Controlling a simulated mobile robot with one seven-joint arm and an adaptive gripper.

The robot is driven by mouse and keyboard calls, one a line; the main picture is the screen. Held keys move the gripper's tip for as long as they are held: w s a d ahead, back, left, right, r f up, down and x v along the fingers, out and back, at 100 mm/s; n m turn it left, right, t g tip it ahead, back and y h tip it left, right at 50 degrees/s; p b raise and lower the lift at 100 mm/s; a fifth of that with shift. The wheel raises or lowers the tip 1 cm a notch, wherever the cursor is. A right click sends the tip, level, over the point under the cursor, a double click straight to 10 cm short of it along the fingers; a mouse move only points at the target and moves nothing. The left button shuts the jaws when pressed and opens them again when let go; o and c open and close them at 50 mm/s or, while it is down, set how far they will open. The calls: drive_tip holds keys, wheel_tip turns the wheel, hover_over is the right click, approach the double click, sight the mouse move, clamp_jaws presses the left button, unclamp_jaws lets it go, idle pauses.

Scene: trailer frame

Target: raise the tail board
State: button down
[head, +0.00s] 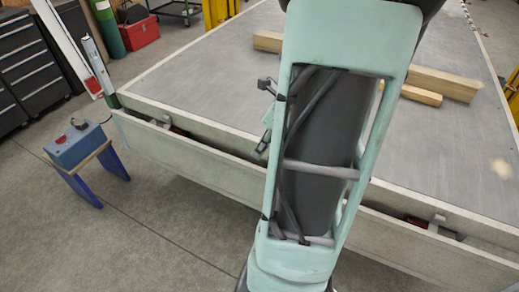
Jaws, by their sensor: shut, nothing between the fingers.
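The pale grey tail board (190,162) runs along the near edge of the trailer deck (205,65). It hangs down below deck level, with a narrow dark gap between its upper edge and the deck edge. Small metal fittings with reddish parts sit in this gap, one at the left (166,122) and one at the right (437,223). My teal arm crosses in front and hides the middle of the board. My gripper is not clearly seen; small dark and teal parts show at the arm's left edge, but I cannot tell what they are.
A blue box (76,146) with a red knob stands on a blue-legged stool (112,162) left of the board. A post (100,72) rises at the deck's left corner. Timber beams (446,84) lie on the deck. Drawer cabinets (32,72) stand left. Floor in front is clear.

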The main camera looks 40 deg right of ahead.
idle(0.3)
drive_tip(key=c, duration=1.9)
unclamp_jaws()
drive_tip(key=shift+c, duration=0.2)
drive_tip(key=v, duration=1.2)
